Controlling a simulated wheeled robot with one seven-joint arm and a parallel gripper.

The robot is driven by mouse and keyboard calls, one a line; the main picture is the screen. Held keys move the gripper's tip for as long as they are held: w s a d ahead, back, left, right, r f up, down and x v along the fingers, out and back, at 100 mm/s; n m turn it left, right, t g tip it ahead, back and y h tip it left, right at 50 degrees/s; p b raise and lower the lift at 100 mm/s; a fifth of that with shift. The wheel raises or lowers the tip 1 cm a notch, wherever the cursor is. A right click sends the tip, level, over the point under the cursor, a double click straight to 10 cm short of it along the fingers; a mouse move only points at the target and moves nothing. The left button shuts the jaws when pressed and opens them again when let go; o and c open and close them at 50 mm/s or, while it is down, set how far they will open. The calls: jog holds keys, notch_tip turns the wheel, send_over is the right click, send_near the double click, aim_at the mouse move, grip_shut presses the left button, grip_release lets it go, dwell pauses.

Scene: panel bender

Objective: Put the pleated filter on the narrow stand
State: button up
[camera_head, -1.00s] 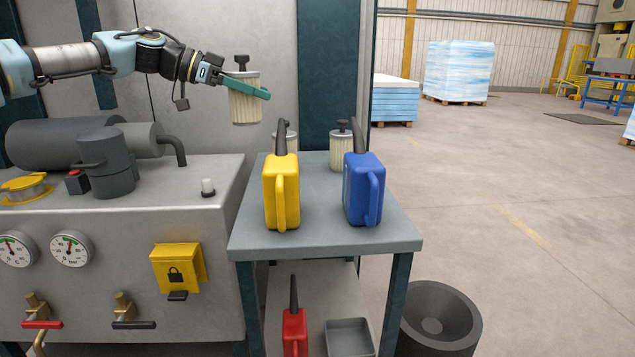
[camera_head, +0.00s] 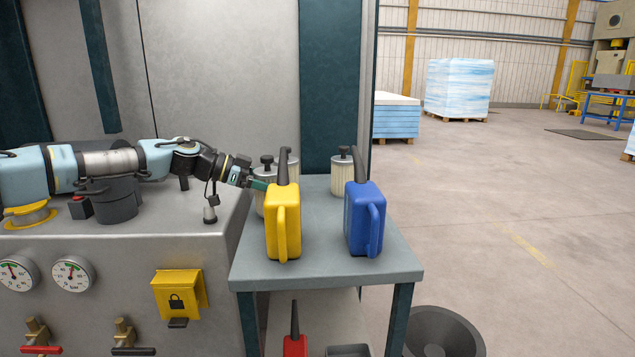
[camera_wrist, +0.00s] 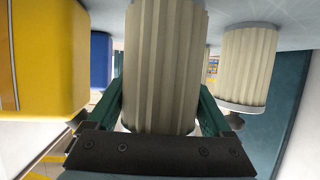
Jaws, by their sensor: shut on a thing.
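The held pleated filter (camera_head: 265,200), cream with a dark knob on top, is between the fingers of my gripper (camera_head: 258,185). It is upright at the left rear of the grey-topped narrow stand (camera_head: 325,268), partly hidden by the yellow can. In the wrist view the green fingers of my gripper (camera_wrist: 160,110) clasp the sides of the pleated filter (camera_wrist: 165,60). The filter is at or just above the stand's top; I cannot tell whether it touches. Another pleated filter (camera_wrist: 247,65) stands close beside it, mostly hidden in the head view.
A yellow can (camera_head: 282,222) stands just in front of the held filter, and a blue can (camera_head: 364,220) stands to the right. A third pleated filter (camera_head: 341,167) stands behind the blue can. The panel wall rises behind. The stand's middle, between the cans, is clear.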

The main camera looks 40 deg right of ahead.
aim_at(265, 170)
jog(key=s+d, duration=0.1)
jog(key=d+p, duration=0.1)
jog(key=d, duration=0.1)
jog(key=s+d, duration=0.1)
jog(key=d, duration=0.1)
jog(key=shift+s, duration=0.35)
jog(key=s+d+p, duration=0.1)
jog(key=s+d, duration=0.1)
jog(key=d, duration=0.1)
jog(key=shift+r+p, duration=0.15)
jog(key=shift+p, duration=0.25)
jog(key=shift+d+f+p, duration=0.2)
jog(key=shift+f+p, duration=0.15)
jog(key=shift+p, duration=0.05)
jog(key=shift+f, duration=0.4)
jog(key=o, duration=1.4)
jog(key=shift+w+a, duration=0.1)
jog(key=b+v, duration=0.3)
jog(key=v, duration=0.9)
